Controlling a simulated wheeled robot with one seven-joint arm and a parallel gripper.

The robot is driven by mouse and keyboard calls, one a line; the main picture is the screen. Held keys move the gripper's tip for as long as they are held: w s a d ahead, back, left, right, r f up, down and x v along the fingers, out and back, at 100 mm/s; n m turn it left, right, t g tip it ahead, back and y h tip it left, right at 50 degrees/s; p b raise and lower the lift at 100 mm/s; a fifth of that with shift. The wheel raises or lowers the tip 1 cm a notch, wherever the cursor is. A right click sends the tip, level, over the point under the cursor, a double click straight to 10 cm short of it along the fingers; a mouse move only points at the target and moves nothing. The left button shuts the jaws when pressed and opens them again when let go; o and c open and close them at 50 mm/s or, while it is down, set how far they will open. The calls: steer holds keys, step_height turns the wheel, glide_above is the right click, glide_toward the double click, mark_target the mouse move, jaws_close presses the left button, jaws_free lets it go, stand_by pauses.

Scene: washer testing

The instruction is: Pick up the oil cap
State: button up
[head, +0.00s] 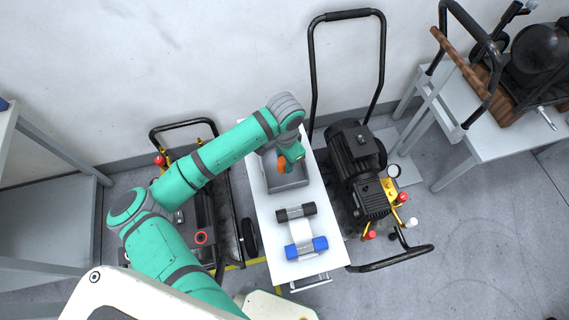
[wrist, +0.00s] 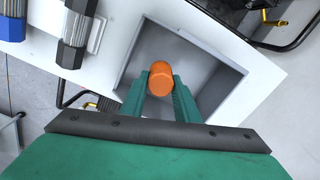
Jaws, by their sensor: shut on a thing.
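The orange oil cap (wrist: 161,77) is between the two green fingers of my gripper (wrist: 160,90) in the wrist view. My gripper is shut on it. In the head view the orange cap (head: 282,163) shows at the tip of my gripper (head: 288,162), over the grey tray (head: 290,183) at the back of the white table. The wrist view shows the square grey recess (wrist: 222,85) behind the cap. I cannot tell whether the cap touches the tray floor.
A black-capped cylinder (head: 296,212) and a blue-capped cylinder (head: 306,247) lie on the front part of the white table (head: 267,228). A black pressure washer (head: 358,165) stands close to its right. Another machine (head: 200,238) stands at the left. A wall is behind.

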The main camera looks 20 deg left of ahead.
steer(key=s+d+r, duration=0.6)
steer(key=d+r, duration=0.3)
steer(key=d, duration=0.3)
steer(key=shift+d+r, duration=0.15)
steer(key=shift+d, duration=0.05)
